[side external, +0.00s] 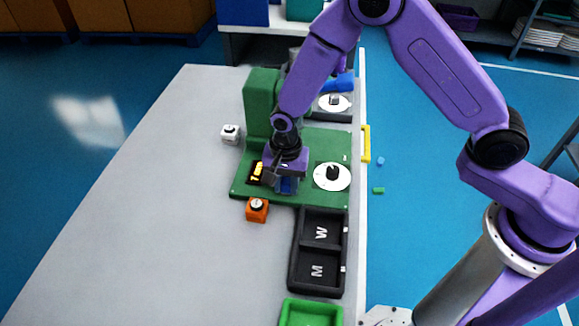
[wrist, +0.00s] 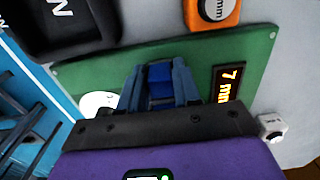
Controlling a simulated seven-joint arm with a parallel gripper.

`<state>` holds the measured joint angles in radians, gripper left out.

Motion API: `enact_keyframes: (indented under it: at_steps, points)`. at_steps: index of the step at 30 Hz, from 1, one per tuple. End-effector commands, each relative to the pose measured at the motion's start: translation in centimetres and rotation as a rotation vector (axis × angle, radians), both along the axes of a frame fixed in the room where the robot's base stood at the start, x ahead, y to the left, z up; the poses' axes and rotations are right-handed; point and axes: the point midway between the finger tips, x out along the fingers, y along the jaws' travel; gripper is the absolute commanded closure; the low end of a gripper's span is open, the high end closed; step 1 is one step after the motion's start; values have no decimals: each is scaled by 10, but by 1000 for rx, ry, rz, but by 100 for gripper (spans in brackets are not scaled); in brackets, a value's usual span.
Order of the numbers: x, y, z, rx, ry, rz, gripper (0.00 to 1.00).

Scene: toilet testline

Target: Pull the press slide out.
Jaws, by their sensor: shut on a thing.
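The green press (side external: 262,100) stands on a green base plate (side external: 322,143) on the grey table. My gripper (side external: 286,187) points down over the front part of the plate. Its grey-blue fingers (wrist: 160,90) are shut on a blue block, which looks like the press slide (wrist: 160,76); it shows small between the fingers in the side view. The lit display (wrist: 228,84) reads 7 mm beside the fingers. My gripper and wrist hide most of the slide and part of the press.
A black tray marked W and M (side external: 296,250) and a green tray (side external: 286,313) lie in front. The table's left is clear.

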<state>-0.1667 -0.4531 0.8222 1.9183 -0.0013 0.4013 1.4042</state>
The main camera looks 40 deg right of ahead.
Motion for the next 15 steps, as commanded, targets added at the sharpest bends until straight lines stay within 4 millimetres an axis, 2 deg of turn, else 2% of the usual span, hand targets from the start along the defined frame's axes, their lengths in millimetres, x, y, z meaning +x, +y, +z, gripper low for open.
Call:
enact_keyframes:
  at_steps: [10,11,12,15]
  points:
    - [-5,6,0,1,2,3,100]
    - [-6,6,0,1,2,4,58]
    - [-5,6,0,1,2,4,47]
    - [-5,5,0,0,1,2,47]
